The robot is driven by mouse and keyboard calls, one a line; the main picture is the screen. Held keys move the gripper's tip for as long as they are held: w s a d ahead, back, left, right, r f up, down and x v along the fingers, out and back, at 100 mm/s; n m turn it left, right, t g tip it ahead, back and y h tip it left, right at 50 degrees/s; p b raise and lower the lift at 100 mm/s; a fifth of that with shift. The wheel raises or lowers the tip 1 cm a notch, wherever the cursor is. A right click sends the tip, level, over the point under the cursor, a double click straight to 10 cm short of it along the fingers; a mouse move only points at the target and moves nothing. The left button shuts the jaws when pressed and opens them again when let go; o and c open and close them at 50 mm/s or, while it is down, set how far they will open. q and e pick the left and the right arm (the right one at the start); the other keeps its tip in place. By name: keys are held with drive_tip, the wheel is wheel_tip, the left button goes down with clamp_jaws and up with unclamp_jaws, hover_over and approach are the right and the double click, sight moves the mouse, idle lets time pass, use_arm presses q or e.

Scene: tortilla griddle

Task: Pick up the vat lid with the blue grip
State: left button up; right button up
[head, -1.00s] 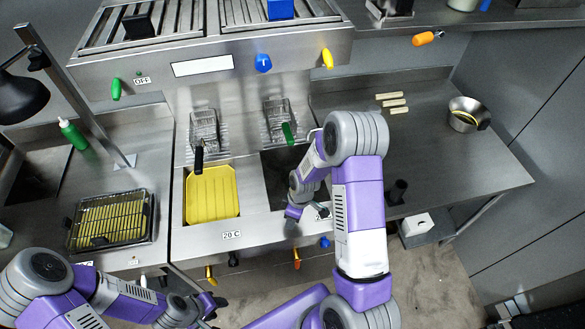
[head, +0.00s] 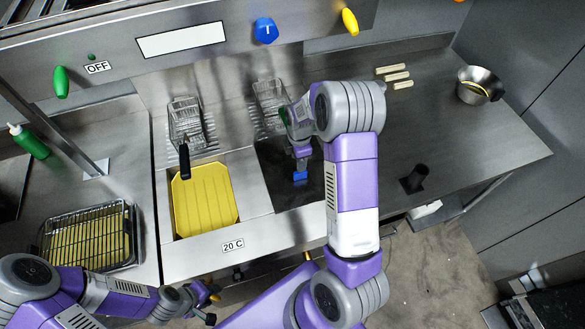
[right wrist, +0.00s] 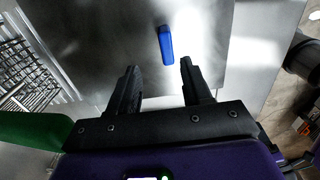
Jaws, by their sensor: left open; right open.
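The vat lid (right wrist: 205,35) is a flat shiny metal plate in the right wrist view, with an upright blue grip (right wrist: 166,46) on it. The blue grip also shows in the head view (head: 300,178) over the dark right vat area, just below my right wrist. My right gripper (right wrist: 158,67) is open and empty. The grip lies ahead of its fingertips, roughly in line with the gap between them and apart from both. My arm hides part of the lid in the head view. My left gripper (head: 212,305) is open, low in front of the counter.
Two wire fryer baskets (head: 186,122) hang behind the vats; the right one's green handle (right wrist: 35,130) is close beside my right gripper. A yellow left vat (head: 205,198) is beside the lid. The right counter (head: 450,110) is mostly clear, with pale sticks and a metal bowl (head: 480,85).

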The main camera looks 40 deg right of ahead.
drive_tip(key=shift+s+f, duration=0.1)
drive_tip(key=shift+f, duration=0.45)
drive_tip(key=shift+s+f, duration=0.2)
drive_tip(key=shift+f, duration=0.1)
drive_tip(key=f, duration=0.5)
drive_tip(key=shift+s+f+p, duration=0.1)
drive_tip(key=shift+s+p, duration=0.2)
drive_tip(key=shift+c, duration=0.3)
clamp_jaws()
